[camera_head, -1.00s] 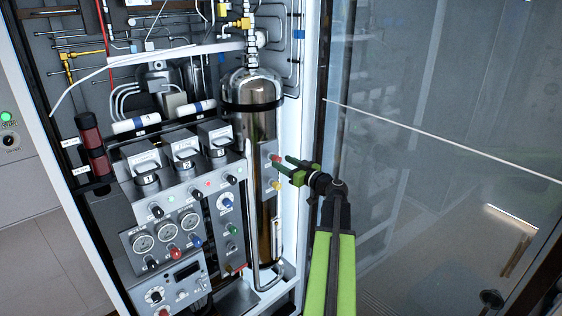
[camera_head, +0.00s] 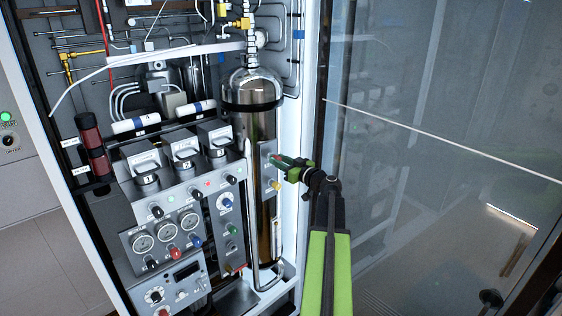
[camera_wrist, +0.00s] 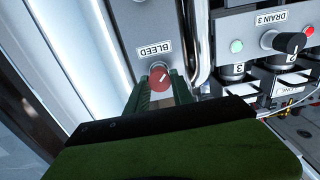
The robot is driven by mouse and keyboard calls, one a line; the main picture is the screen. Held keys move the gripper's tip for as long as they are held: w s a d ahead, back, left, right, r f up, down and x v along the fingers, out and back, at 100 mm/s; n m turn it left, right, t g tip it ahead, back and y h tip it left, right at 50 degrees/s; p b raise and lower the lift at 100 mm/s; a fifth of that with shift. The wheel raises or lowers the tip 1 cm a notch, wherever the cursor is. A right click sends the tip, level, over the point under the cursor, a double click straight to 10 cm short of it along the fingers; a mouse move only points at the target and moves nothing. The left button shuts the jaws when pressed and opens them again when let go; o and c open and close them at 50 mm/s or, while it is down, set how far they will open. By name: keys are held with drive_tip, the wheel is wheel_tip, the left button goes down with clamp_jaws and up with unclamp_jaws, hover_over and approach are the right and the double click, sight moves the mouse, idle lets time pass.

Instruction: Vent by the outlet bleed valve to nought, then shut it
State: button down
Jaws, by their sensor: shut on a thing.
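The bleed valve is a small red knob (camera_wrist: 159,77) with a light pointer line, under a "BLEED" label (camera_wrist: 154,48) on a grey plate. In the wrist view my gripper (camera_wrist: 160,92) has its green fingers on either side of the knob, shut on it. In the head view my gripper (camera_head: 280,161) reaches in from the right to the grey plate (camera_head: 268,177) in front of the steel cylinder (camera_head: 254,125). There the fingers mostly hide the red knob.
The glass door (camera_head: 440,150) stands to the right of my arm. The wrist view shows a "DRAIN 3" knob (camera_wrist: 290,42).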

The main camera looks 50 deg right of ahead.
drive_tip(key=shift+m, duration=0.3)
drive_tip(key=m, duration=2.6)
drive_tip(key=shift+f+b, duration=0.3)
drive_tip(key=shift+f, duration=0.05)
drive_tip(key=shift+m, duration=0.4)
drive_tip(key=c, duration=1.1)
unclamp_jaws()
drive_tip(key=shift+d, duration=0.1)
